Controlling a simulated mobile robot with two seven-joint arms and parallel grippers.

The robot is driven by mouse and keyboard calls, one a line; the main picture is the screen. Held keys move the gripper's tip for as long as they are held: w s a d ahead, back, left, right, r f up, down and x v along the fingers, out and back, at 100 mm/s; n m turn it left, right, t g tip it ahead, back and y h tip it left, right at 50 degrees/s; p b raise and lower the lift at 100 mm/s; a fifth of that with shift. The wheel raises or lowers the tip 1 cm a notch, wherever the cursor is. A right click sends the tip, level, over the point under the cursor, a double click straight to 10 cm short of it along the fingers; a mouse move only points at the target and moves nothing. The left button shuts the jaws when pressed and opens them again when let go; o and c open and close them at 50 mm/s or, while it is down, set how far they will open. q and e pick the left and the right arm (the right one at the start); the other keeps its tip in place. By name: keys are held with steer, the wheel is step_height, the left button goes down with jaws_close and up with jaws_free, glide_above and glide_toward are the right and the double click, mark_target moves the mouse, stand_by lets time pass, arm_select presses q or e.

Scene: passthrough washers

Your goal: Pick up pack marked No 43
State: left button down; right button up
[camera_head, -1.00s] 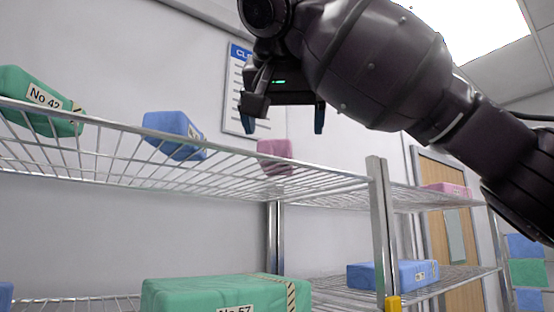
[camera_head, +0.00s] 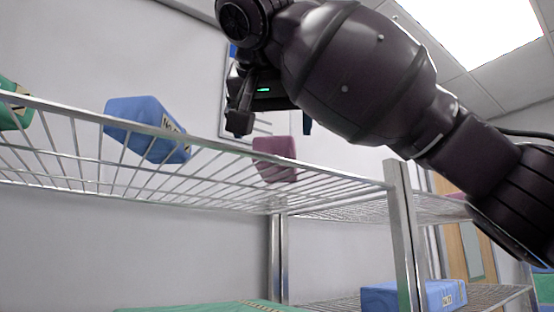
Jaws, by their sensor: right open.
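My right gripper (camera_head: 272,122) is open and empty above the upper wire shelf (camera_head: 225,192), pointing down. A blue pack (camera_head: 146,124) sits on this shelf, left of the gripper; its label starts with "No" but I cannot read the number. A pink pack (camera_head: 275,160) stands farther back, below the gripper in the picture, with no readable label. A green pack (camera_head: 12,112) is cut off at the left edge, its label out of sight. I cannot make out No 43 on any pack. My left gripper is not in view.
A green pack (camera_head: 215,307) shows at the bottom edge on a lower level. A blue pack (camera_head: 440,295) lies on the lower right shelf. A metal post (camera_head: 402,235) stands at the upper shelf's right end. A wall sign is partly hidden behind the gripper.

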mark_target(273, 137)
steer(key=shift+w+f, duration=0.1)
steer(key=shift+w, duration=0.35)
steer(key=x, duration=0.1)
steer(key=p+x, duration=0.1)
steer(key=x, duration=0.2)
steer(key=shift+w+r+p, duration=0.15)
steer(key=shift+r+p, duration=0.1)
steer(key=shift+p, duration=0.15)
steer(key=shift+w+f, duration=0.15)
steer(key=shift+w, duration=0.1)
steer(key=c, duration=1)
